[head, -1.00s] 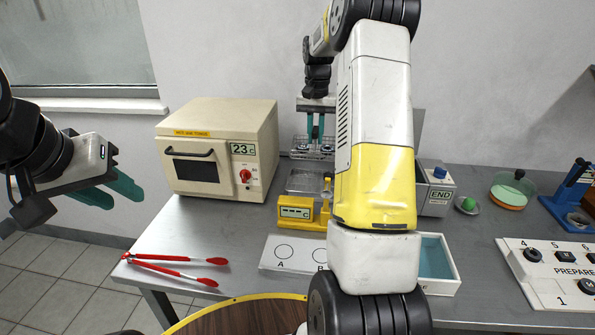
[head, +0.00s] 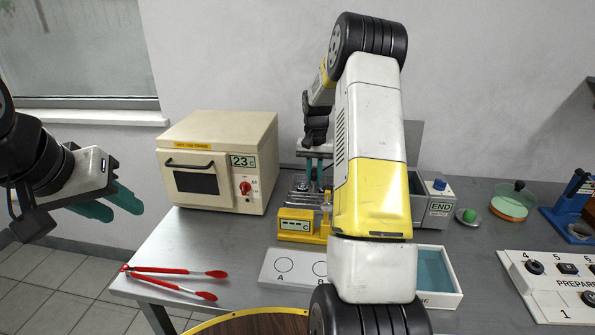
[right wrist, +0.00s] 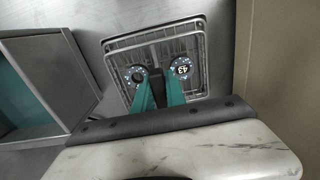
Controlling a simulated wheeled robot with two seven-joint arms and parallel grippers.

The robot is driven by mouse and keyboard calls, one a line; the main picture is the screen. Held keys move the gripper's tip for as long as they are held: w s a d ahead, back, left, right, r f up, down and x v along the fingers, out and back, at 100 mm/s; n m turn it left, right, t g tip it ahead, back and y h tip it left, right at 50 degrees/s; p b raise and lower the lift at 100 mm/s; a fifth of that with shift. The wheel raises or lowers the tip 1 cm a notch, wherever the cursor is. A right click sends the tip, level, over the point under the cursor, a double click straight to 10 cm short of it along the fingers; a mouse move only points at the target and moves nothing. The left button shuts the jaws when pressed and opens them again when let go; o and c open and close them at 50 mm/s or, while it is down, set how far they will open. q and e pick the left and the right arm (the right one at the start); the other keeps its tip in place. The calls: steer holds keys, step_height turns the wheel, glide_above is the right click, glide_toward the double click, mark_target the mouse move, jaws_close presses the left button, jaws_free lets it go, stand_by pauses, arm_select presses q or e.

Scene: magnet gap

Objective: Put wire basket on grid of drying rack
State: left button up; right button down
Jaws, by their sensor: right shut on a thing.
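My right gripper (head: 314,172) points down behind the yellow device, and its teal fingers are shut on the wire basket (head: 301,187). In the right wrist view the fingers (right wrist: 160,92) reach the square wire basket (right wrist: 160,48), which holds two dark discs, one marked 43. The basket is low, over the spot where the metal grid stood in view earlier. The grid is now mostly hidden under the basket, and I cannot tell whether they touch. My left gripper (head: 112,205) is open and empty, left of the table.
A beige oven (head: 218,165) stands left of the basket, and a yellow device (head: 296,222) stands in front of it. Red tongs (head: 175,276) lie at the front left. A white board with circles (head: 290,266) and a blue-lined tray (head: 437,266) are in front.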

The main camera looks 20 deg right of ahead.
steer(key=c, duration=1.4)
jaws_free()
steer(key=shift+f, duration=0.1)
steer(key=shift+o, duration=0.2)
step_height(320, 180, up, 12)
steer(key=shift+f, duration=0.1)
steer(key=s+a+r+n+t, duration=0.3)
steer(key=s+a+r, duration=0.6)
steer(key=s+r, duration=0.35)
steer(key=s+a+f+n+t+y, duration=0.1)
steer(key=s+a, duration=0.3)
steer(key=s, duration=0.5)
steer(key=s+a+f+n+t+y, duration=0.1)
steer(key=s+a+t, duration=0.1)
steer(key=s, duration=0.7)
steer(key=shift+s+a+f+n, duration=0.3)
steer(key=shift+a+n, duration=0.1)
steer(key=shift+a, duration=0.45)
